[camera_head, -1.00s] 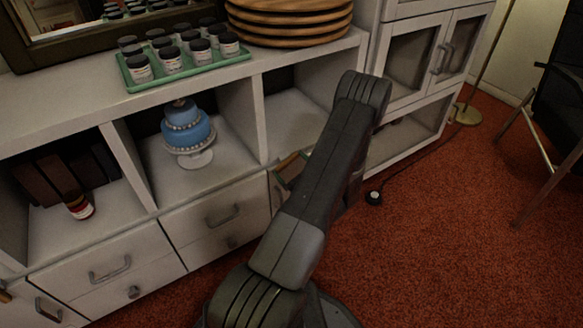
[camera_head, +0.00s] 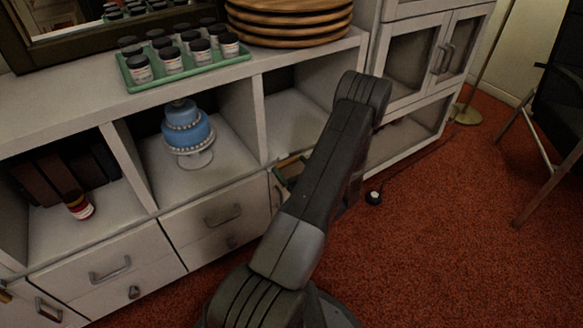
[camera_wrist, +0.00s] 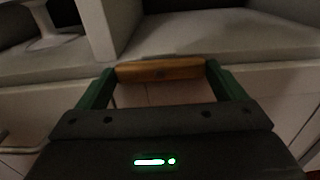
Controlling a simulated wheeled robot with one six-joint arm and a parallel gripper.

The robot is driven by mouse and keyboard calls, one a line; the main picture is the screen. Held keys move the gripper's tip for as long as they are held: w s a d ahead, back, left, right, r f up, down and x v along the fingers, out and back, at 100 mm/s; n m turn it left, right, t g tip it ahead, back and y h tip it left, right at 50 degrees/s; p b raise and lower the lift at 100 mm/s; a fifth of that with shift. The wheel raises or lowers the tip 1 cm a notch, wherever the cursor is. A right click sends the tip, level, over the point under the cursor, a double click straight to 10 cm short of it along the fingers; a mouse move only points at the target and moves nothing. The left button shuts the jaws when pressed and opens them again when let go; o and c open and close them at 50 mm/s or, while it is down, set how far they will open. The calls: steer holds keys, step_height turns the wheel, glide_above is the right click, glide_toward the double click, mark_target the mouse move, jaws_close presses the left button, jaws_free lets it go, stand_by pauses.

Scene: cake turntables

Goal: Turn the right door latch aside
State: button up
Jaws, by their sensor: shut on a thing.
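The right door latch is a short wooden bar (camera_wrist: 160,70) at the top of the low white cabinet's right door, just under the open shelf. In the wrist view it lies nearly level across the picture. My gripper (camera_wrist: 162,72) has green fingers, one at each end of the bar, and is shut on it. In the head view only a small part of the latch (camera_head: 290,159) shows, beside my dark arm, which hides most of the gripper and the door.
A blue cake on a white stand (camera_head: 188,135) sits in the middle shelf bay. Drawers with metal handles (camera_head: 223,214) lie left of the door. A green tray of jars (camera_head: 185,68) and stacked wooden boards (camera_head: 290,22) stand on top. Red carpet (camera_head: 440,230) is open to the right.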

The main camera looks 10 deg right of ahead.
steer(key=o, duration=0.7)
steer(key=p+v, duration=0.3)
steer(key=v, duration=1.1)
steer(key=shift+w, duration=0.1)
steer(key=b+x, duration=0.3)
steer(key=x, duration=1.1)
steer(key=shift+s, duration=0.2)
